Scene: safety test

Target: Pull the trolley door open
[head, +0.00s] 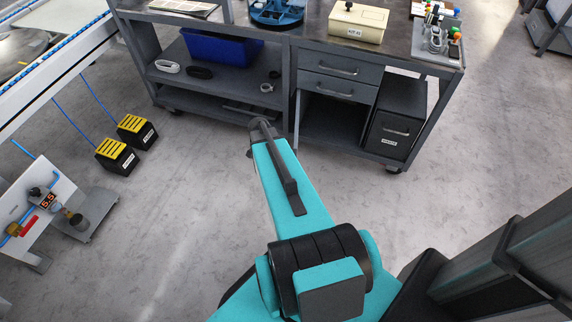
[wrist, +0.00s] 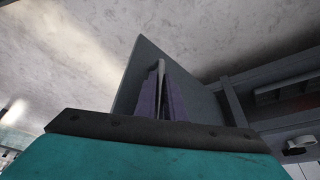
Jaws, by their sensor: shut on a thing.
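The grey trolley (head: 284,38) stands ahead of me, with an open compartment below its two drawers. In the wrist view, a flat grey panel (wrist: 196,90), which looks like the trolley door, stands out at an angle from the trolley frame (wrist: 265,100). My gripper (wrist: 161,88) is shut on a thin upright bar, the door handle (wrist: 161,72), in front of this panel. In the head view my arm hides the gripper and most of the door. How far the door stands open cannot be told exactly.
A black cabinet (head: 396,118) stands at the trolley's lower right. A blue bin (head: 222,48) is on the left shelf. Yellow-topped black boxes (head: 118,155) and a small stand (head: 85,212) are on the floor at left. The floor in front of the trolley is clear.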

